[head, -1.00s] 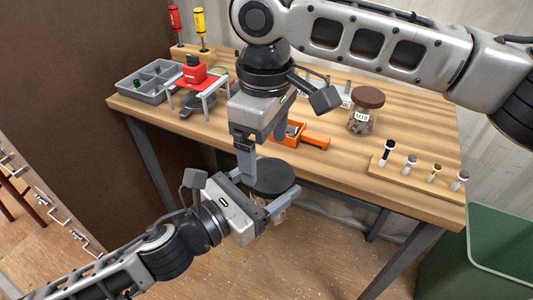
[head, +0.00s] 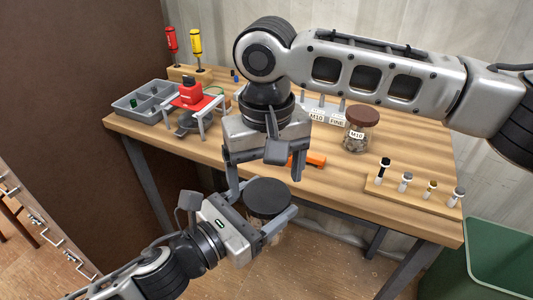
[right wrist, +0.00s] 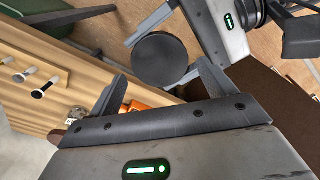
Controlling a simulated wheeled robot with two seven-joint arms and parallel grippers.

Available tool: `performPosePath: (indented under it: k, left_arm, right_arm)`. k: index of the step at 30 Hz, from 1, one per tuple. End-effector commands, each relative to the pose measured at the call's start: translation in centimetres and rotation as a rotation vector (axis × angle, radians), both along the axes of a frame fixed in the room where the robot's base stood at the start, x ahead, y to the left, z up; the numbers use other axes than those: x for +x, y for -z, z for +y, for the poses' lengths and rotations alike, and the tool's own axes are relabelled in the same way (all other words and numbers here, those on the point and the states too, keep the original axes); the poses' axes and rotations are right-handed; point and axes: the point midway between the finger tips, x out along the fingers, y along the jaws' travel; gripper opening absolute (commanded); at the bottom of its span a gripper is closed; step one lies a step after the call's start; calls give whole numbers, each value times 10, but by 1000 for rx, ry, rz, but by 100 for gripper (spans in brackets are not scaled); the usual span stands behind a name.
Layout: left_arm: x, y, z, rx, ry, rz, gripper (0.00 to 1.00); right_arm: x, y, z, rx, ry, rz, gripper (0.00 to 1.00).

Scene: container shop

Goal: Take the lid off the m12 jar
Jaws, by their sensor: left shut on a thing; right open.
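A jar with a round black lid (head: 267,197) is held in front of the table. Only a little of its clear body shows below the lid, and no label on it can be read. My left gripper (head: 264,215) is shut around the jar below the lid. My right gripper (head: 265,176) is open and points down just above and behind the lid. In the right wrist view the lid (right wrist: 160,60) lies beyond and between my right fingertips (right wrist: 162,80), apart from them.
A brown-lidded jar labelled M10 (head: 359,130) stands on the wooden table (head: 330,190). A rack of small bolts (head: 415,192) is at the right. A grey divided tray (head: 150,102), a red device on a stand (head: 191,92) and screwdrivers are at the left. An orange bin (head: 313,160) is partly hidden.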

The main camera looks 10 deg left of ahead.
Motion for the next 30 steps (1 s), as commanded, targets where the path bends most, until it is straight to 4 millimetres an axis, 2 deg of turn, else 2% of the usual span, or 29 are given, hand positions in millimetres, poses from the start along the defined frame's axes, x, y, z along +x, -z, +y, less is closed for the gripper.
performPosePath:
  k: [6,17,20,21,22,27,30]
  left_arm:
    - [0,-1,0,-1,1,-3,7]
    - [0,-1,0,-1,1,-3,7]
    - [0,-1,0,-1,1,-3,7]
    - [0,-1,0,-1,1,-3,7]
    - [0,-1,0,-1,1,-3,7]
    - [0,-1,0,-2,1,-2,7]
    - [0,-1,0,-2,1,-2,7]
  right_arm:
    - [0,26,0,-1,0,0,83]
    - [0,32,0,0,-1,-1,83]
    - [0,32,0,0,-1,-1,60]
    - [0,32,0,0,-1,-1,49]
    - [0,32,0,0,-1,-1,46]
    - [0,32,0,1,-10,0,46]
    - [0,32,1,3,-100,0,47]
